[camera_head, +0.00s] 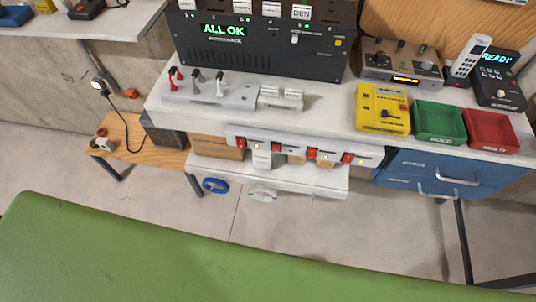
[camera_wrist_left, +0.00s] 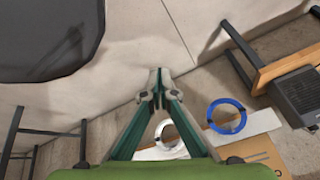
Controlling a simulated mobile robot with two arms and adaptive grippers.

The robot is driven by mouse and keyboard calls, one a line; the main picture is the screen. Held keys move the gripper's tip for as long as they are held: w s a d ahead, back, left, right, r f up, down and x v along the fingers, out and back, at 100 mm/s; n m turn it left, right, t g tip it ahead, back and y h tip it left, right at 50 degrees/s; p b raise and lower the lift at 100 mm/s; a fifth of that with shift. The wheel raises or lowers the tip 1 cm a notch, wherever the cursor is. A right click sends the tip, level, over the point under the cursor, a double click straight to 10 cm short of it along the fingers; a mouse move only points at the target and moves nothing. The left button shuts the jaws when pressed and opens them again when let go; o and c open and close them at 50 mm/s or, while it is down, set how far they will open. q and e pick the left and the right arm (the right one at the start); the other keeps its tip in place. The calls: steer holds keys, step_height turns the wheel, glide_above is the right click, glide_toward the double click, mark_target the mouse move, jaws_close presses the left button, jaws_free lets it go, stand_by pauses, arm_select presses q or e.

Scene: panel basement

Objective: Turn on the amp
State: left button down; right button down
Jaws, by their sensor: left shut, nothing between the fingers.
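No label reading "amp" is legible. A dark grey box with a grille-like front (camera_head: 163,132) sits at the right end of a low wooden bench; it also shows at the right of the left wrist view (camera_wrist_left: 302,94). A silver unit with knobs and a lit orange display (camera_head: 401,66) stands on the white counter. I cannot tell which of these is the amp. My left gripper (camera_wrist_left: 158,82) shows only in the left wrist view, fingertips together, empty, above the floor and apart from both. My right gripper is in neither view.
The counter (camera_head: 340,118) carries a black "ALL OK" panel (camera_head: 255,45), a yellow device (camera_head: 382,108), a green tray (camera_head: 439,123) and a red tray (camera_head: 490,131). A power strip (camera_head: 300,148) runs along its front. A blue ring (camera_wrist_left: 226,116) lies low down. The floor (camera_head: 120,190) before the bench is bare.

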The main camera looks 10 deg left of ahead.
arm_select(q)
steer(key=w+r+m+t+h+b, duration=0.3)
steer(key=w+r+m+t, duration=0.4)
steer(key=w+r, duration=0.95)
steer(key=s+d+r+m+h, duration=0.1)
steer(key=d+r+m+h, duration=0.2)
steer(key=r+m, duration=0.2)
steer(key=s+d+r+m+h+b, duration=0.1)
steer(key=d+r+m+h, duration=0.2)
steer(key=r, duration=0.9)
steer(key=s+d+r+m+t+h+b, duration=0.1)
steer(key=d+r+m+h, duration=0.2)
steer(key=r+m, duration=0.4)
steer(key=shift+d+r+m+h, duration=0.15)
steer(key=shift+r+m+h, duration=0.15)
steer(key=shift+r+h, duration=0.35)
steer(key=p, duration=0.4)
glide_toward(280, 146)
steer(key=shift+x, duration=2.85)
